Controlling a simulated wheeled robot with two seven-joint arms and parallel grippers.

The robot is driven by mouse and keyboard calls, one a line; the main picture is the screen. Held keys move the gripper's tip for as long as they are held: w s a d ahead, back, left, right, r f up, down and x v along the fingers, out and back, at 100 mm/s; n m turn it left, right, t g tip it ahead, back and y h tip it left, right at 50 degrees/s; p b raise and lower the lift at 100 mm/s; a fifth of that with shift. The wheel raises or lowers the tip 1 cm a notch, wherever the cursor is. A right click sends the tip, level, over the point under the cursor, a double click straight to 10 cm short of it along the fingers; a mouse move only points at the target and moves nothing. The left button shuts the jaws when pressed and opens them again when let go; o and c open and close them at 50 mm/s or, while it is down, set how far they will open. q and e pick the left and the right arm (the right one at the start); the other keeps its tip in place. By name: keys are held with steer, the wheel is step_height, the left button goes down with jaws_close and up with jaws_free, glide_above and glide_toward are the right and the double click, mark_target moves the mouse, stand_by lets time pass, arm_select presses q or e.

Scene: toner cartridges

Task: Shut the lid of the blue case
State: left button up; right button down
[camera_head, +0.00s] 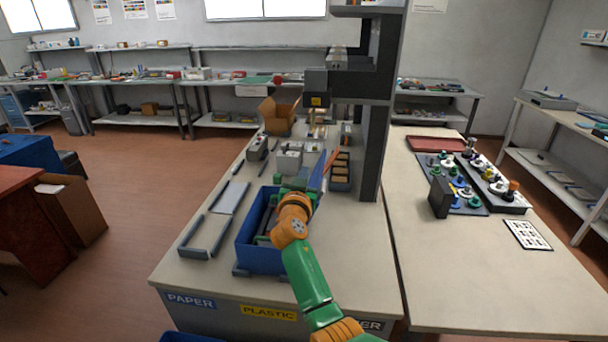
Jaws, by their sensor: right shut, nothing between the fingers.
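The blue case (262,261) stands near the front edge of the middle table. Its top is open and dark parts show inside. Its blue lid (321,176) stands raised at the back right of the case, seen as a narrow slanted panel. My right arm reaches in from the bottom right and crosses over the case. My right gripper (292,184) is shut and empty, above the far part of the case and just left of the lid. I cannot tell whether it touches the lid. The arm hides the case's right side. My left gripper is not in view.
A dark upright column (374,150) stands on the table behind and right of the case. Grey bars lie left of the case, beside a flat grey plate (231,197). An open cardboard box (278,117) stands farther back. The right table's near part is clear.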

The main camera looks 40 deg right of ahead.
stand_by(0.3)
steer(key=c, duration=0.9)
jaws_free()
steer(key=b+v, duration=0.2)
steer(key=v, duration=0.5)
steer(key=shift+a, duration=0.1)
